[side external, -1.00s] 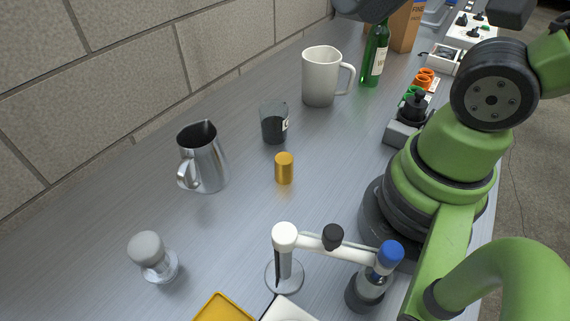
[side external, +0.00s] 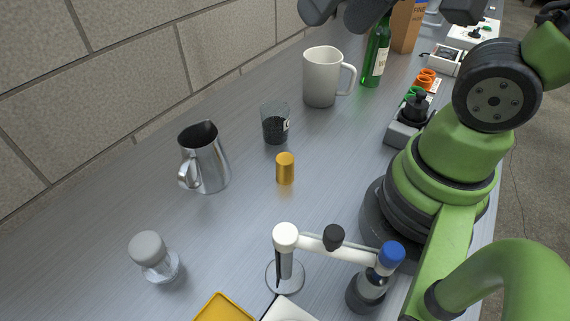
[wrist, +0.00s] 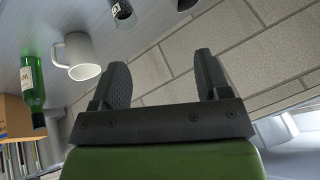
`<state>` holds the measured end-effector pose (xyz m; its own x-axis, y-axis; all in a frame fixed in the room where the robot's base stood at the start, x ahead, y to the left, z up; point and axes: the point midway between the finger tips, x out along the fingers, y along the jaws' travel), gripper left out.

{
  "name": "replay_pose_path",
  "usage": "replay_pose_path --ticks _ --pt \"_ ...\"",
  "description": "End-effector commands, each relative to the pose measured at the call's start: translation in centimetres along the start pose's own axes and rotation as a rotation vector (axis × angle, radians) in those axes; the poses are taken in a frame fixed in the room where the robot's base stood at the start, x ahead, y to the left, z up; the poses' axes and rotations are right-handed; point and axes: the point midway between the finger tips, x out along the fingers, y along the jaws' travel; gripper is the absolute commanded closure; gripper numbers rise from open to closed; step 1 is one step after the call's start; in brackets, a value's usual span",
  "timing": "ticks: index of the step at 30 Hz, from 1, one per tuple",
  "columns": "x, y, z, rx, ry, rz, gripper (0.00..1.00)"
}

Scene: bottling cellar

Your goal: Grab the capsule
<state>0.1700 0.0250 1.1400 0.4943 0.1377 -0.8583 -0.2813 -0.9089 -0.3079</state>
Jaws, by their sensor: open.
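The capsule, taken to be the small gold cylinder (side external: 285,169), stands upright on the grey bench in the middle of the side view. I do not see it in the wrist view. My gripper (wrist: 162,80) is open, with its two dark fingers spread and nothing between them. In the side view, dark parts of my gripper and wrist show only at the top edge, partly cut off, well away from the capsule and above the bench.
Near the capsule are a steel jug (side external: 205,160), a glass with dark contents (side external: 275,125) and a white mug (side external: 320,78). A green bottle (side external: 376,55) stands behind. A white-armed stand (side external: 287,262) and a grey-capped jar (side external: 152,257) are in front. A block wall (side external: 110,75) borders the left.

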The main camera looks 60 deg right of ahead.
Motion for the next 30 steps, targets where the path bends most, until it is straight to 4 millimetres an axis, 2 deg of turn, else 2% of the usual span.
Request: replay_pose_path --ticks 7,15,19,30 --pt "7.6 0.4 -1.4 0.008 -0.191 0.142 0.3" --pt "16.0 1.9 0.4 -0.009 -0.363 0.269 0.3" --pt "18.5 2.6 1.6 -0.018 -0.412 0.303 0.3" --pt "22.2 4.0 3.6 -0.022 -0.44 0.322 0.3"
